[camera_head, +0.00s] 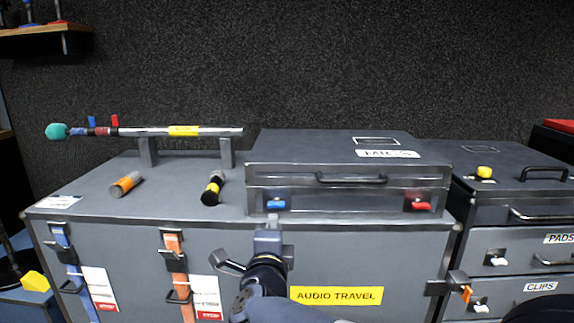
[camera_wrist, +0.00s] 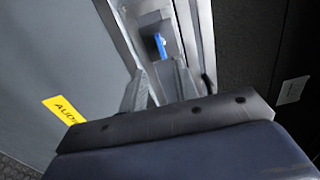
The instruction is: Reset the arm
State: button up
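My gripper (camera_head: 271,220) is raised in front of the grey case's front face, just below the blue latch (camera_head: 275,204) in the head view. In the wrist view, the two fingers of my gripper (camera_wrist: 159,74) stand apart with a gap and nothing visible between them. The blue latch also shows beyond the fingertips in the wrist view (camera_wrist: 161,45). I cannot tell whether the fingers touch the case. My dark arm reaches up from the bottom middle of the head view.
A closed grey case (camera_head: 300,178) with a red latch (camera_head: 419,206) sits on the large travel trunk (camera_head: 350,252). A pole with a teal tip (camera_head: 56,131) rests on two stands. Two cylinders (camera_head: 126,184) (camera_head: 212,189) lie on the trunk top. A drawer unit (camera_head: 515,220) stands right.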

aim_at(276, 207)
jog(key=shift+n, duration=0.3)
jog(key=w+b, duration=0.1)
jog(key=w, duration=0.9)
jog(key=shift+d+r+b, duration=0.2)
jog(key=shift+b, duration=0.15)
jog(key=shift+s+r+n+p, duration=0.1)
jog(key=shift+s+n+p, duration=0.05)
jog(key=shift+n+p, duration=0.9)
jog(key=n+p, duration=0.3)
jog(key=n, duration=0.1)
jog(key=shift+n+p, duration=1.25)
jog(key=shift+f+n+p, duration=0.25)
jog(key=shift+n+p, duration=0.45)
jog(key=shift+n, duration=0.3)
